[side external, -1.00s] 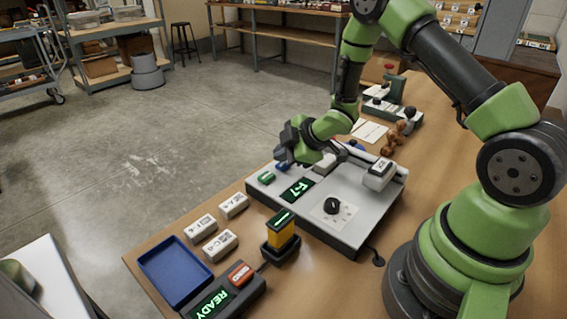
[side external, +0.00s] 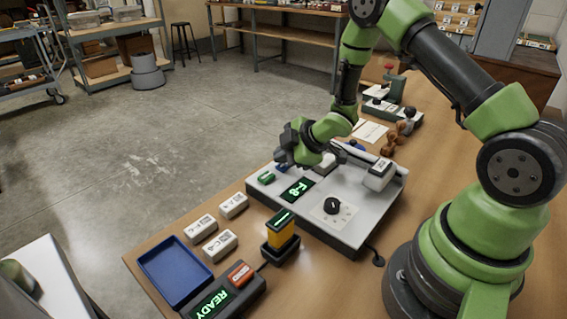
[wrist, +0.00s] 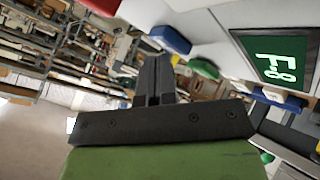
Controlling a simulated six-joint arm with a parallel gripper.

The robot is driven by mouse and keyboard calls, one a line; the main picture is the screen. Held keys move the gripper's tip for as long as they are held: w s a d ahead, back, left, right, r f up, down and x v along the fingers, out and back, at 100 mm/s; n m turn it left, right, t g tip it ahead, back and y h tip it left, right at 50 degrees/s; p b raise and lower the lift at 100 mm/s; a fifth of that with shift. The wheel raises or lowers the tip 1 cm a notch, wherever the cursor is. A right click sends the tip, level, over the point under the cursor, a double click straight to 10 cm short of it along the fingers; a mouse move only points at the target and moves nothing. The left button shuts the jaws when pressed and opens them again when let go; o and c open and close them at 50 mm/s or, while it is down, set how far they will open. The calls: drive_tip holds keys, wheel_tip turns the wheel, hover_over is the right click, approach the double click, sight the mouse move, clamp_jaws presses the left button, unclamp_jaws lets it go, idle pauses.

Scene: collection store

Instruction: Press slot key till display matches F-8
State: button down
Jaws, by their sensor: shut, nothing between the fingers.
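The display (side external: 297,189) on the white console (side external: 290,212) reads F-8 in green; it also shows, turned sideways, in the wrist view (wrist: 276,57). My gripper (side external: 284,160) is shut and empty, above the console's far left edge. In the wrist view its closed fingers (wrist: 157,62) are near a blue key (wrist: 170,39) and a green key (wrist: 203,68). The green key (side external: 266,177) stands left of the display in the side view. I cannot tell which is the slot key, or whether my fingers touch any key.
A black knob (side external: 332,205) and a white labelled block (side external: 379,175) sit on the console. In front are a yellow-and-black block (side external: 281,232), several white labelled blocks (side external: 220,246), a blue tray (side external: 156,257) and a READY unit (side external: 247,289).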

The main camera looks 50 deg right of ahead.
drive_tip(key=shift+r, duration=0.8)
drive_tip(key=shift+r, duration=2.5)
wheel_tip(320, 180, up, 9)
drive_tip(key=m+h, duration=0.3)
drive_tip(key=m, duration=0.1)
hover_over(283, 166)
drive_tip(key=s, duration=0.2)
drive_tip(key=s+r+m, duration=0.4)
drive_tip(key=r, duration=0.1)
drive_tip(key=s+a+r+m+g+y, duration=0.1)
drive_tip(key=s+a+r+m, duration=0.1)
drive_tip(key=s, duration=0.6)
drive_tip(key=s+a+r+m+y, duration=0.2)
drive_tip(key=s+a+m, duration=0.3)
drive_tip(key=s, duration=0.4)
drive_tip(key=shift+s+a+r+g, duration=0.25)
drive_tip(key=shift+a+r+g, duration=0.25)
drive_tip(key=shift+a, duration=0.35)
